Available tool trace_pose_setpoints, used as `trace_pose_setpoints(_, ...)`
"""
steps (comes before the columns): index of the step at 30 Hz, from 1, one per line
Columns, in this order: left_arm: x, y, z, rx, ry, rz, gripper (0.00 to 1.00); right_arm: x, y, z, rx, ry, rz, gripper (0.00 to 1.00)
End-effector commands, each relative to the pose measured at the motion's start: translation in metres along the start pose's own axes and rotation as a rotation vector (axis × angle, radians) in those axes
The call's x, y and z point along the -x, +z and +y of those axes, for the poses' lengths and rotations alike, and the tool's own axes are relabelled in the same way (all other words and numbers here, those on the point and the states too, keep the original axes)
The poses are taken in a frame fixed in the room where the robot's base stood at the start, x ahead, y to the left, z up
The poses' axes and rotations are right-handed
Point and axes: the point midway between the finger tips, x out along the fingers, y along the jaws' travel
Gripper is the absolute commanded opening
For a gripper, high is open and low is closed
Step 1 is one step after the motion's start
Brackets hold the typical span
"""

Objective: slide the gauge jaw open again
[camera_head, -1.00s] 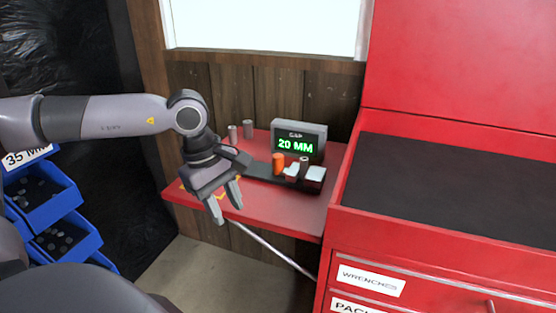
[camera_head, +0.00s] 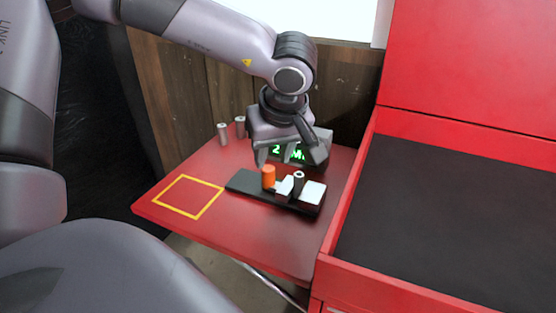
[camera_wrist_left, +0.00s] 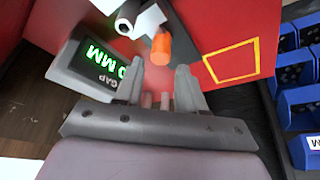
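The gauge is a black bar (camera_head: 242,183) on the red shelf. An orange knob (camera_head: 268,176) stands on it beside a small white jaw block (camera_head: 284,186). A dark hollow cylinder (camera_head: 298,183) stands between that block and a larger white block (camera_head: 313,193). My left gripper (camera_head: 286,158) is above and behind the gauge, partly hiding the green-lit GAP display (camera_head: 318,146). In the left wrist view its fingers (camera_wrist_left: 155,72) are apart and empty, with the orange knob (camera_wrist_left: 160,48) just beyond the tips. My right gripper is out of view.
Two grey cylinders (camera_head: 232,130) stand at the back left of the shelf. A yellow outlined square (camera_head: 188,196) on the shelf is empty. A red tool chest with a dark top mat (camera_head: 450,215) borders the right. Blue bins (camera_wrist_left: 300,105) show in the wrist view.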

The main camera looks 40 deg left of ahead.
Motion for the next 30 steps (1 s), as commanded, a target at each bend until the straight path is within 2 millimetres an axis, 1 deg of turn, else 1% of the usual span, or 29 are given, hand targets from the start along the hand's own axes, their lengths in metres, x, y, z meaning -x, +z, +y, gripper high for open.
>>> trace_pose_setpoints(2, -0.003, 0.000, 0.000, -0.001, -0.001, 0.000, 0.39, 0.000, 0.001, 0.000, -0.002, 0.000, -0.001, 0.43)
trace_pose_setpoints(5, -0.013, 0.001, 0.000, -0.001, -0.003, -0.002, 0.39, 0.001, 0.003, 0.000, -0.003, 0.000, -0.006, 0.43)
trace_pose_setpoints(12, -0.049, 0.001, -0.001, 0.000, -0.004, -0.003, 0.39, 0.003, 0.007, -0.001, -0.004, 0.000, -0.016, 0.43)
trace_pose_setpoints(15, -0.060, 0.000, 0.000, 0.000, -0.002, -0.002, 0.39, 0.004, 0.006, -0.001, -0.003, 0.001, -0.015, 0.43)
trace_pose_setpoints(18, -0.068, 0.000, -0.001, 0.000, -0.002, -0.002, 0.39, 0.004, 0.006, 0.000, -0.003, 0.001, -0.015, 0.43)
trace_pose_setpoints(21, -0.071, 0.000, 0.000, 0.000, 0.000, 0.000, 0.39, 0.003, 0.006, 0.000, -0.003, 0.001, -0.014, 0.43)
trace_pose_setpoints(28, -0.071, 0.000, 0.000, 0.000, 0.000, 0.000, 0.39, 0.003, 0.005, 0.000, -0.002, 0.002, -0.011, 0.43)
trace_pose_setpoints(29, -0.071, 0.000, 0.000, 0.000, 0.000, 0.000, 0.33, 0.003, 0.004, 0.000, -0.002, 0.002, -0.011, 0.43)
trace_pose_setpoints(30, -0.071, 0.000, 0.000, 0.000, 0.000, 0.000, 0.20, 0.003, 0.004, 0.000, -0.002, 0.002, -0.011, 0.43)
